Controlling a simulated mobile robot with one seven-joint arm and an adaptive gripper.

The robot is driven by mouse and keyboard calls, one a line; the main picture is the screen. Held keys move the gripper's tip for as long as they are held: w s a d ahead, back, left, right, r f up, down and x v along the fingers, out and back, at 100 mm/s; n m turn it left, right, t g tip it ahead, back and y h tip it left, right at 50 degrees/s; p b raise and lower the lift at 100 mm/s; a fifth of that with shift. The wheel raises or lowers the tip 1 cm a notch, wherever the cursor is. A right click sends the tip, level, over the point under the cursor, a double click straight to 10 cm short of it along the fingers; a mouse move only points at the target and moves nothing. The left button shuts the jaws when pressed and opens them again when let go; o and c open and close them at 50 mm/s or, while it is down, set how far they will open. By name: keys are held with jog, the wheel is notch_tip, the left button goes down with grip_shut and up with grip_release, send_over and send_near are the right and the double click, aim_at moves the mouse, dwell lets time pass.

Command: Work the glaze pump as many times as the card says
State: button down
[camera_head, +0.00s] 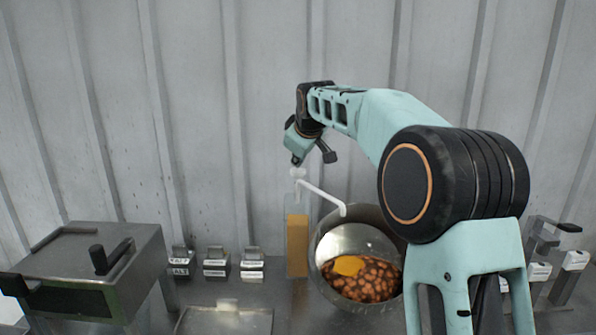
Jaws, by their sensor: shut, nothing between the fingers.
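The glaze pump is a clear bottle of amber liquid (298,246) with a white head and a long spout (322,197) that angles down to the right. The spout's end is over the rim of a metal drum (318,262). The drum holds brown nuts (368,280) with a yellow-orange pool of glaze (348,265) on top. My gripper (297,164) is shut and empty, pointing down right at the pump's head. I cannot tell whether it touches the head. I cannot make out a card with a pump count.
Several small labelled holders (252,264) stand left of the bottle. A metal box with black handles (90,265) is at the far left. A shallow tray (225,322) lies in front. More labelled containers (574,260) stand at the right. A corrugated wall is behind.

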aim_at(298, 171)
jog(key=shift+f+b, duration=0.7)
jog(key=shift+f, duration=0.45)
dwell(0.8)
jog(key=shift+r, duration=0.15)
jog(key=shift+r+p, duration=1.35)
jog(key=shift+r, duration=0.05)
notch_tip(298, 171, up, 5)
jog(key=p, duration=0.4)
jog(key=shift+r+p, duration=0.1)
jog(key=shift+p, duration=0.2)
